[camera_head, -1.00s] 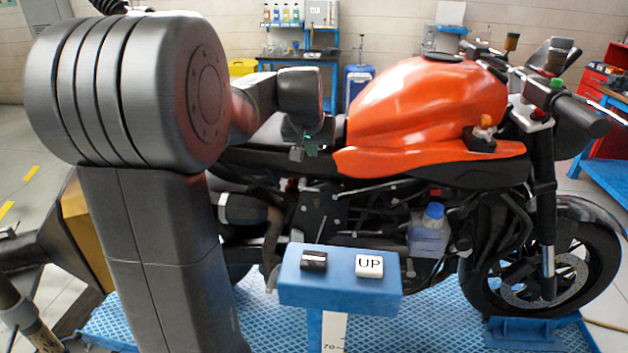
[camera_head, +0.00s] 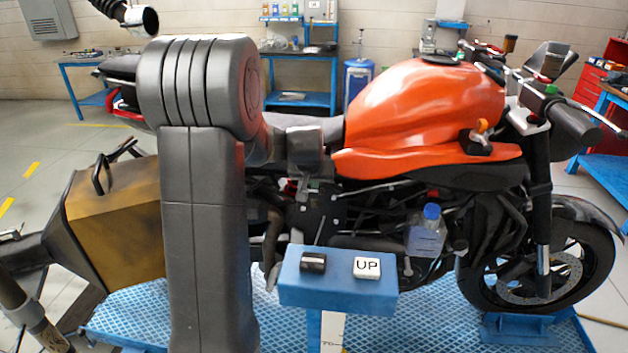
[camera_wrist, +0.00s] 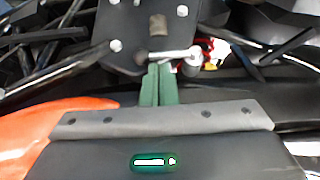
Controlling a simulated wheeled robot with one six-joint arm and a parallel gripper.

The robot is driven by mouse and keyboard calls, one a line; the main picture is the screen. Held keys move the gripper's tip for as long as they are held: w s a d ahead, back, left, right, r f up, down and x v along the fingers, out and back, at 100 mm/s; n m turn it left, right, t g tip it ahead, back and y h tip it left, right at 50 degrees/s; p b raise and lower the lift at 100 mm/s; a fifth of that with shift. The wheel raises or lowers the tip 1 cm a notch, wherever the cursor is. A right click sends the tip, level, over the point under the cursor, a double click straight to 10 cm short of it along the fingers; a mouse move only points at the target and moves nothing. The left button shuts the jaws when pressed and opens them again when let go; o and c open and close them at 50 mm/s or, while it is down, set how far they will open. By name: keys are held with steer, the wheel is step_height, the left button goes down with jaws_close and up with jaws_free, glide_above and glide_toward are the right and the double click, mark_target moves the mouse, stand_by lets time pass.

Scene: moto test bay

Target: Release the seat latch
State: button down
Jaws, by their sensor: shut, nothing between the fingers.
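My gripper (camera_wrist: 160,72) shows green fingers pressed together, with nothing between them. In the wrist view the fingertips are beside a short silver lever (camera_wrist: 178,54) on a dark plate (camera_wrist: 140,28). I cannot tell whether they touch it, nor whether this lever is the seat latch. In the head view my gripper (camera_head: 314,184) is low against the motorcycle's side, below the seat (camera_head: 300,121), which is partly behind my arm. The orange tank (camera_head: 425,110) is to the right.
A blue stand (camera_head: 335,291) with a black switch and a white "UP" button (camera_head: 367,267) stands in front of the motorcycle. A bottle with a blue cap (camera_head: 427,235) is right of my gripper. Frame tubes (camera_wrist: 65,35) surround the plate.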

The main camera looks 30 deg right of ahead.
steer(key=shift+s+d+f+t+y+b, duration=0.15)
steer(key=shift+f+t+y+b, duration=0.15)
steer(key=shift+y+b, duration=0.25)
stand_by(0.7)
